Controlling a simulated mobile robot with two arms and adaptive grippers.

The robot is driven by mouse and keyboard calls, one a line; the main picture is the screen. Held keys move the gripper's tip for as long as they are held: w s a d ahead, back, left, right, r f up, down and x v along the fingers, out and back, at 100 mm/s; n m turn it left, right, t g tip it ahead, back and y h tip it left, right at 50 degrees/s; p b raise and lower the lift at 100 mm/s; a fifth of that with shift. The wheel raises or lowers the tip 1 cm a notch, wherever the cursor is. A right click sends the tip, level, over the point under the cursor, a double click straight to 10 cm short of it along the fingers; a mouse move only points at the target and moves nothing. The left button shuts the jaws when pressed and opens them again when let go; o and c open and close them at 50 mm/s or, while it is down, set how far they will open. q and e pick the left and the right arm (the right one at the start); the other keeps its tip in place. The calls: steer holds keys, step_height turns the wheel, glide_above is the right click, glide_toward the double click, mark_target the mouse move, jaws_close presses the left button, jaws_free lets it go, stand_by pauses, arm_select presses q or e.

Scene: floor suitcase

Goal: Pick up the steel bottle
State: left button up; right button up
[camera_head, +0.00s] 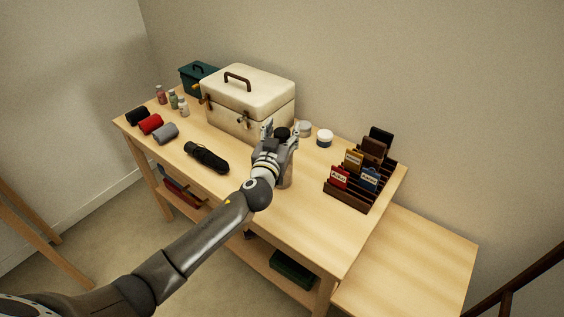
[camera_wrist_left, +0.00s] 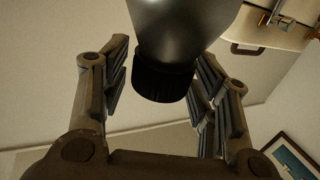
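The steel bottle (camera_head: 287,174) stands upright on the wooden table, mostly hidden behind my left gripper in the head view. Its black cap shows between the fingers there. In the left wrist view the bottle's grey metal body (camera_wrist_left: 187,28) and black cap (camera_wrist_left: 163,82) lie between the two fingers. My left gripper (camera_head: 281,134) is open around the upper part of the bottle, and its fingers also show in the wrist view (camera_wrist_left: 160,85). A gap shows between the left finger and the bottle; on the right the spacing is small. My right gripper is not in view.
A cream case (camera_head: 245,97) stands just behind the bottle. Two small round tins, one of them white (camera_head: 325,138), are to its right. A dark rack (camera_head: 345,195) with wallets stands further right. A black umbrella (camera_head: 206,157) lies left. The table's front right is clear.

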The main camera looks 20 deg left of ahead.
arm_select(q)
jaws_close()
steer(key=shift+r, duration=0.15)
stand_by(0.4)
